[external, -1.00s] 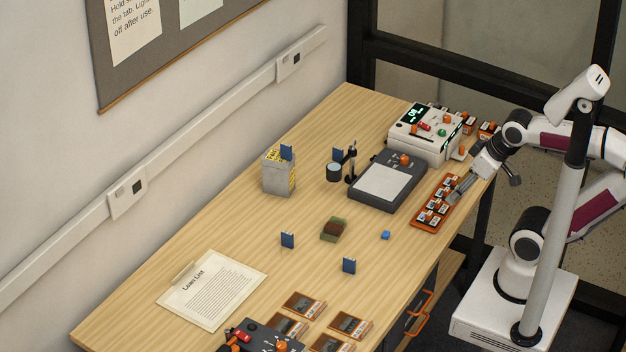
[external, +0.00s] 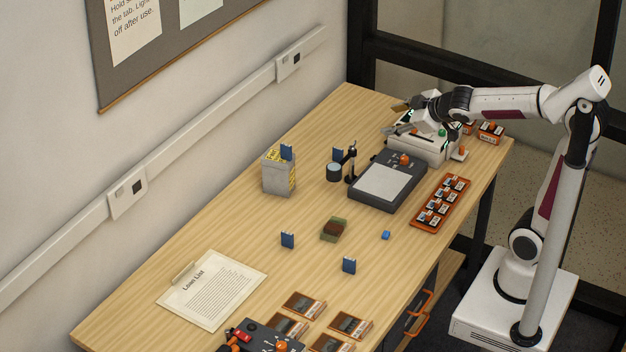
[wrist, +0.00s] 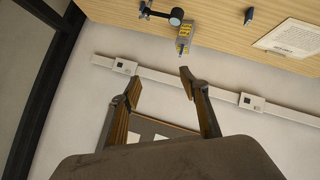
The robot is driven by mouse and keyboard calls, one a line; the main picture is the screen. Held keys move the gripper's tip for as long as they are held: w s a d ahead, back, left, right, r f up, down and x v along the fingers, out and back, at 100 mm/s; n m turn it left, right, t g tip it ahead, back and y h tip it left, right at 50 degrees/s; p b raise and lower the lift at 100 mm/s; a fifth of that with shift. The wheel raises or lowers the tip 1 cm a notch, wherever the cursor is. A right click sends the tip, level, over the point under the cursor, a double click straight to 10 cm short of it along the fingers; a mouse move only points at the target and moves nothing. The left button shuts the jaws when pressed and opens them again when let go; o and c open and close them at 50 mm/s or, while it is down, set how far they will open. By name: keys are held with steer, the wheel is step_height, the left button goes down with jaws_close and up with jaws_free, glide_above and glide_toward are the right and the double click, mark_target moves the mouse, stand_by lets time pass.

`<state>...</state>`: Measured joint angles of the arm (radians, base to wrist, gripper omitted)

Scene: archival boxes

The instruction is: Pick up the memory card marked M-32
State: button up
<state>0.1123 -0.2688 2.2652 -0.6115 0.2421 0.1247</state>
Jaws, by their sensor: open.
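An orange tray (external: 417,226) holds several small dark cards with white labels, near the right table edge in the external view. The labels are too small to read, so I cannot tell which card is M-32. My gripper (external: 395,119) is raised over the white device at the back of the table, apart from the tray. In the wrist view my gripper (wrist: 160,84) is open, with nothing between its fingers. That view faces the wall and does not show the tray.
The white device (external: 424,149) and a grey light pad (external: 383,182) stand near the tray. Bare tabletop lies left of centre.

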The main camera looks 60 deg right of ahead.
steer(key=w+n+t+y, duration=0.1)
steer(key=w+n, duration=0.2)
steer(key=w, duration=0.6)
steer(key=w+a+f+n+y, duration=0.5)
steer(key=w+f, duration=0.2)
steer(key=w, duration=0.1)
steer(key=n+g+y, duration=0.8)
steer(key=g+y, duration=0.2)
steer(key=g, duration=0.2)
glide_toward(349, 264)
steer(key=shift+w+f, duration=0.2)
steer(key=shift+w, duration=0.7)
steer(key=shift+s+d+f+g+y, duration=0.15)
steer(key=shift+s+f+g+y, duration=0.15)
steer(key=shift+s+g, duration=0.3)
steer(key=shift+x, duration=1.25)
